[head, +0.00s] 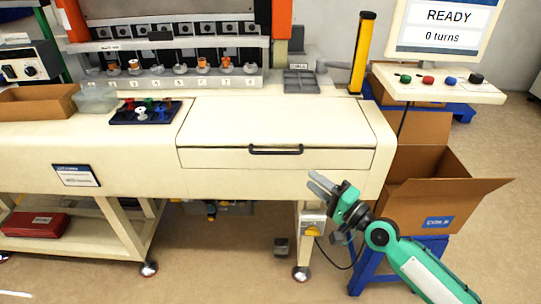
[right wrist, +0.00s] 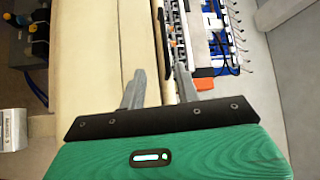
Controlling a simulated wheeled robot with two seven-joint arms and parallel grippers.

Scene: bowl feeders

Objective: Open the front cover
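The front cover (head: 278,121) is a cream panel on the front of the machine, with a seam along its lower edge. It looks closed. A black bar handle (head: 275,150) is fixed on its front lip. My right gripper (head: 317,183) is below and to the right of the handle, apart from it and empty. In the right wrist view its two grey fingers (right wrist: 158,88) stand apart with a gap between them. My left gripper is not in view.
A row of bowl feeders (head: 182,68) stands behind the cover. A dark tray with coloured parts (head: 146,112) lies left of it. An open cardboard box (head: 430,195) stands right of the machine. A yellow post (head: 362,52) rises at the back right corner.

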